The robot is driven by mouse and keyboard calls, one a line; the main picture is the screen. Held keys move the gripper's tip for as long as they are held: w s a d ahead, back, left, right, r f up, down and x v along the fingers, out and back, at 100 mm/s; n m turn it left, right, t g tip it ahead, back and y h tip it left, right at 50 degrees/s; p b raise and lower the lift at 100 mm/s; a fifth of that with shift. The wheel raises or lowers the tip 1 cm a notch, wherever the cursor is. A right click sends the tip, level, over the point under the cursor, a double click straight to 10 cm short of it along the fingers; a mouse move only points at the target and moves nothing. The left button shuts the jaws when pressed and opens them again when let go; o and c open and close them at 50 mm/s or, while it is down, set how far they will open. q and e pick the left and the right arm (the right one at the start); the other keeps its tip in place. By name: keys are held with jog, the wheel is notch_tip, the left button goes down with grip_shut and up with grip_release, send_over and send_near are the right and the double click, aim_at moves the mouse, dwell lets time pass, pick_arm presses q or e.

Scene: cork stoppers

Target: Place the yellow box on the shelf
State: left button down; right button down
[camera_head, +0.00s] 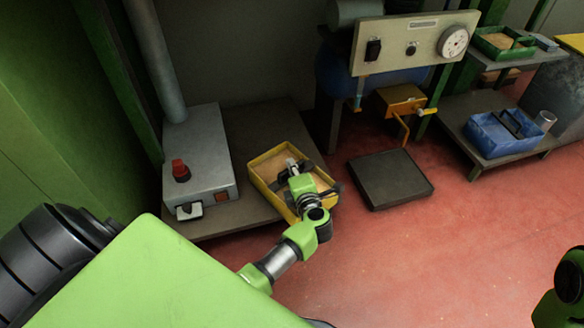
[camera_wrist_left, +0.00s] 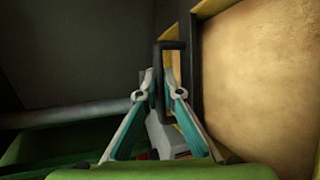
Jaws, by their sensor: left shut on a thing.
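The yellow box (camera_head: 262,181) is an open, shallow container with a tan inside. It is at the right part of a low grey-brown table (camera_head: 240,216); I cannot tell whether it rests there or is slightly raised. My left gripper (camera_head: 298,170) reaches over the box and hides part of its inside and near right side. In the left wrist view my left gripper (camera_wrist_left: 157,92) is shut on the dark handle of the yellow box (camera_wrist_left: 255,75), whose tan inside fills the right of that view. My right gripper is out of view.
A grey machine (camera_head: 205,150) with a red knob stands left of the box. A dark platform (camera_head: 390,180) lies on the red floor to the right. The floor in front is clear.

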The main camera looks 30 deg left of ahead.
pick_arm(q)
jog(key=c, duration=2.2)
grip_release()
jog(key=shift+f, duration=0.1)
